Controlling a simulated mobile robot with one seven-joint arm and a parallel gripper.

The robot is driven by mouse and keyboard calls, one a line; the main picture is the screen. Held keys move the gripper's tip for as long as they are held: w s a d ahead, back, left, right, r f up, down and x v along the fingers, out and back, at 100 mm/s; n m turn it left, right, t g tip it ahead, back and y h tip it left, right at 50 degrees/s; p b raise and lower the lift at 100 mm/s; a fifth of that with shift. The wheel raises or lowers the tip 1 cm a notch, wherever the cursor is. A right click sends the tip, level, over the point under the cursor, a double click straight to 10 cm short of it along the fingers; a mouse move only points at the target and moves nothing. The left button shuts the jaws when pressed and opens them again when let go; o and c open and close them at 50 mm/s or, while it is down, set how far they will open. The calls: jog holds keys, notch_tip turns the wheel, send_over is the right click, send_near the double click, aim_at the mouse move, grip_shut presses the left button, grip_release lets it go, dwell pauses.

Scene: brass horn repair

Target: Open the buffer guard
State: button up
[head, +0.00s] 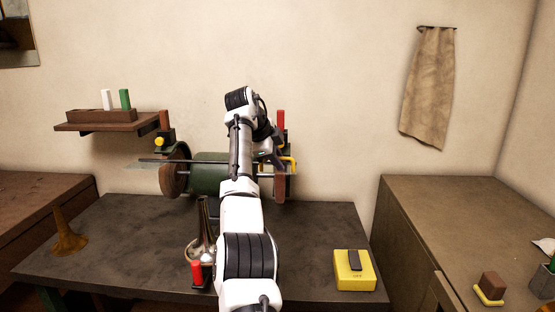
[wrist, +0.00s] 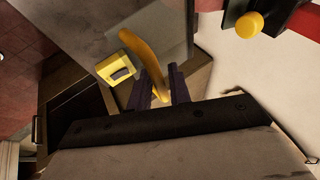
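The buffer (head: 208,172) is a green motor with a wheel at each end, standing at the back of the dark bench. A yellow curved handle (head: 291,161) shows by its right wheel (head: 281,187), partly behind my arm. In the wrist view the handle (wrist: 138,48) runs down between the two dark fingers of my gripper (wrist: 162,84). The fingers are close together around it, with little gap visible. A see-through pane (wrist: 172,28), seemingly the guard, lies beside the handle. In the head view my gripper is mostly hidden by my arm.
A yellow switch box (head: 354,270) sits at the bench's front right. A brass horn bell (head: 68,232) stands at left, and a red-topped fixture (head: 197,272) is at the front beside my arm. A wall shelf (head: 105,124) is at left; the right bench top is mostly clear.

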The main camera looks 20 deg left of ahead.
jog(key=v, duration=1.4)
jog(key=shift+f, duration=0.1)
